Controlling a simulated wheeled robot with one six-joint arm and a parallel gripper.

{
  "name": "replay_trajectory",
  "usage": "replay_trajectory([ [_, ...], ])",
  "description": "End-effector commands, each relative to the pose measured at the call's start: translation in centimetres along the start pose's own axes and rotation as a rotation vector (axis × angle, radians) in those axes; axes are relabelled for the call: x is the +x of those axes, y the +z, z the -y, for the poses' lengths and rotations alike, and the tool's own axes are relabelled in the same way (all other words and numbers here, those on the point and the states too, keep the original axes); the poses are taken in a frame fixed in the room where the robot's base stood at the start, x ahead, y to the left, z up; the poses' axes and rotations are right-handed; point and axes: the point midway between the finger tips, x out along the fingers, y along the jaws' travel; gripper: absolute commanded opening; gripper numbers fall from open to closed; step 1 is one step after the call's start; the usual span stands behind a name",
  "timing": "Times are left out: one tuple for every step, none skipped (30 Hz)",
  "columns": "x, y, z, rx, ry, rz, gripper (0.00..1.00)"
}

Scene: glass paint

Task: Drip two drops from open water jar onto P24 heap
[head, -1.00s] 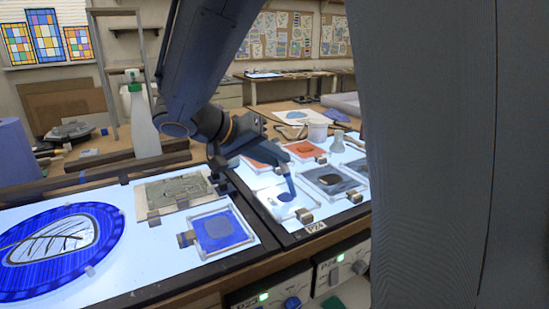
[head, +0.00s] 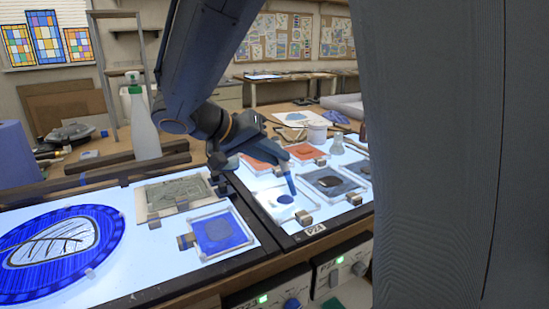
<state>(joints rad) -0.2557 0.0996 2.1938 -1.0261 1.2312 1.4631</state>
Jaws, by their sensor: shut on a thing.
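My gripper (head: 279,155) is shut on a slim blue dropper-like tool (head: 290,180), which points down over a lit white tile (head: 268,199). A small dark blue heap (head: 285,199) lies on that tile, behind the label P24 (head: 315,229). The tool's tip is just above and to the right of the heap; I cannot tell whether they touch. A white jar (head: 316,133) and a clear flask-shaped glass (head: 336,146) stand behind the tiles. I cannot tell which is the open water jar, and no falling drop is visible.
Tiles with grey glass heaps (head: 330,181) and orange-red ones (head: 304,152) surround the P24 tile. A blue tile (head: 220,232) and a round blue glass panel (head: 55,250) lie on the left light table. A white spray bottle (head: 143,125) stands behind it. A grey column blocks the right side.

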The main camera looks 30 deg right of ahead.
Motion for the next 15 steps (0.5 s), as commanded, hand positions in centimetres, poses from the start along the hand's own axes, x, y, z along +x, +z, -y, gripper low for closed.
replay_trajectory([
  [-0.32, -0.31, -0.34, 0.001, 0.000, 0.000, 0.00],
  [-0.43, -0.41, -0.44, 0.002, 0.000, 0.000, 0.00],
  [-0.54, -0.53, -0.54, 0.002, 0.000, -0.001, 0.00],
  [-0.59, -0.59, -0.58, 0.002, 0.000, -0.001, 0.00],
  [-0.61, -0.62, -0.60, 0.002, 0.000, -0.001, 0.00],
  [-0.62, -0.64, -0.60, 0.002, 0.000, -0.001, 0.00],
  [-0.61, -0.64, -0.59, 0.001, 0.000, -0.001, 0.00],
  [-0.60, -0.63, -0.58, 0.001, 0.000, -0.001, 0.00],
  [-0.60, -0.63, -0.57, 0.001, 0.000, -0.001, 0.00],
  [-0.59, -0.63, -0.56, 0.001, 0.000, -0.001, 0.00],
  [-0.59, -0.63, -0.56, 0.001, 0.000, -0.001, 0.00],
  [-0.60, -0.64, -0.56, 0.001, 0.000, -0.001, 0.00],
  [-0.60, -0.64, -0.56, 0.001, 0.000, -0.001, 0.00],
  [-0.61, -0.64, -0.55, 0.001, 0.000, -0.001, 0.00],
  [-0.64, -0.64, -0.52, 0.001, 0.000, -0.002, 0.00],
])
